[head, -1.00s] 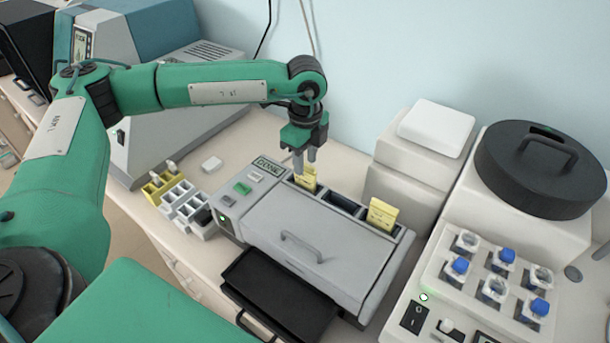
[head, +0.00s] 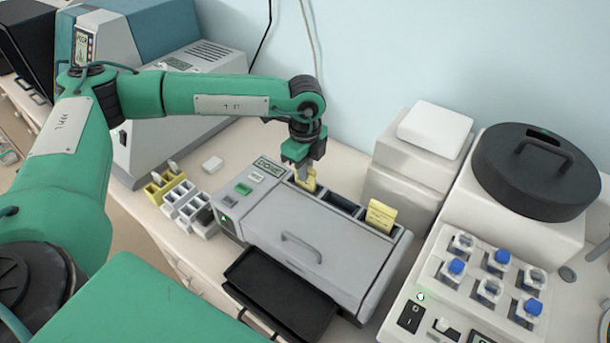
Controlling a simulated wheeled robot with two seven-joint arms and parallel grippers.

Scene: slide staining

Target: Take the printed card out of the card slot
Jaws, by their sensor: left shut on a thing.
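The grey staining machine (head: 290,246) stands in the middle of the bench, with a display reading "DONE" (head: 268,166) and a row of slots along its back edge. A yellow card (head: 310,183) stands in the left slot. My left gripper (head: 303,176) points down over that slot, shut on this card, and partly hides it. A second yellow printed card (head: 381,215) stands upright in the right slot. The middle slot (head: 343,205) looks dark and empty. My right gripper is not in view.
A black tray (head: 279,292) juts out at the machine's front. Yellow and white racks (head: 183,196) stand to its left. At right are a white unit with several blue-capped vials (head: 456,267) and a machine with a black round lid (head: 541,170).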

